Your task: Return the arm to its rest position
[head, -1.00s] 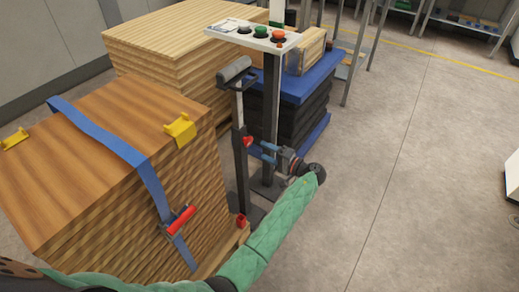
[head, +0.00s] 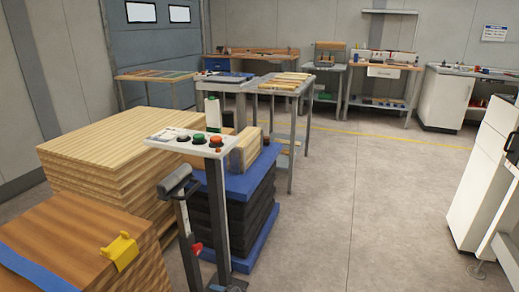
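Neither of my grippers nor my arms shows in the head view now, so their pose and finger state are hidden. The control post (head: 215,215) stands at the lower middle, with a white button panel (head: 190,142) on top carrying black, green and orange buttons. A roller on a stand (head: 174,180) is just left of the post. A strapped wood stack (head: 75,235) is at the lower left, with a blue strap (head: 35,272) and a yellow corner guard (head: 120,251).
A pale board stack (head: 115,150) stands behind the post, beside a blue-topped dark stack (head: 245,205). Benches (head: 285,88) line the back. White cabinets (head: 485,175) stand at the right. The concrete floor (head: 370,210) between is clear.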

